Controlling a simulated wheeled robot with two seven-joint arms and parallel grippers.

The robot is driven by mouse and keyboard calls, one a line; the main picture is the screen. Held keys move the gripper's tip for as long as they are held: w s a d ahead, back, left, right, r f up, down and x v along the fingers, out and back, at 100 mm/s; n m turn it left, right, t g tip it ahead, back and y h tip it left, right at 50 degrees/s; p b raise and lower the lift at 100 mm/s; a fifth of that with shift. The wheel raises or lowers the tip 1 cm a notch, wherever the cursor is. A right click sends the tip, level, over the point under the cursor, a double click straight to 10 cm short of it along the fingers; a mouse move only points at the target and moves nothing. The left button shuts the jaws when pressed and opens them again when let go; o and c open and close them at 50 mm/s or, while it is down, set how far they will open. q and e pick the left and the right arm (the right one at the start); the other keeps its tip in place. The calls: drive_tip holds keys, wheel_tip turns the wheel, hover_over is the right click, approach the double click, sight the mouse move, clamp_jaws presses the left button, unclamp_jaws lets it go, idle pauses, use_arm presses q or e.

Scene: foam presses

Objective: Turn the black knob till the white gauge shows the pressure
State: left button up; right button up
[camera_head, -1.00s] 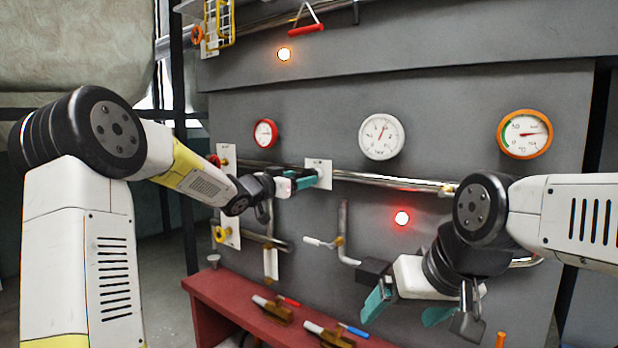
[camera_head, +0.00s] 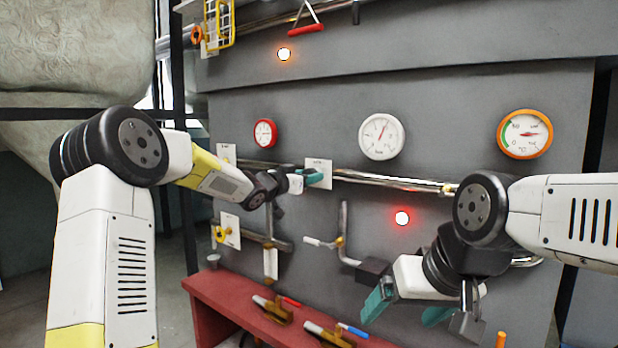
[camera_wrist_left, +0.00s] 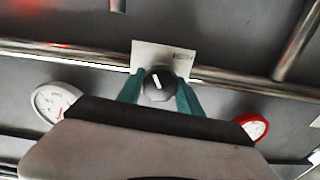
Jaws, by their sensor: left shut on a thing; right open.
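The black knob (camera_wrist_left: 158,84) sits on a white plate (camera_wrist_left: 165,58) on the pipe in the left wrist view. A light pointer line on the knob is slanted. My left gripper (camera_wrist_left: 157,92) is shut on the knob, its teal fingers on either side. In the head view the left gripper (camera_head: 312,177) is at the plate (camera_head: 319,168) and hides the knob. The white gauge (camera_head: 381,136) is above and to the right, its needle pointing up and slightly right. My right gripper (camera_head: 408,308) is open and empty, low in front of the panel.
A red gauge (camera_head: 265,133) and an orange gauge (camera_head: 525,134) flank the white one. Orange (camera_head: 284,54) and red (camera_head: 402,218) lamps glow on the panel. A red bench (camera_head: 215,290) with several valve handles stands below.

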use_arm(q)
drive_tip(key=shift+m, duration=1)
drive_tip(key=o, duration=1.4)
drive_tip(key=v, duration=0.7)
drive_tip(key=shift+s+a, duration=0.25)
drive_tip(key=shift+s, duration=0.05)
drive_tip(key=shift+s, duration=0.1)
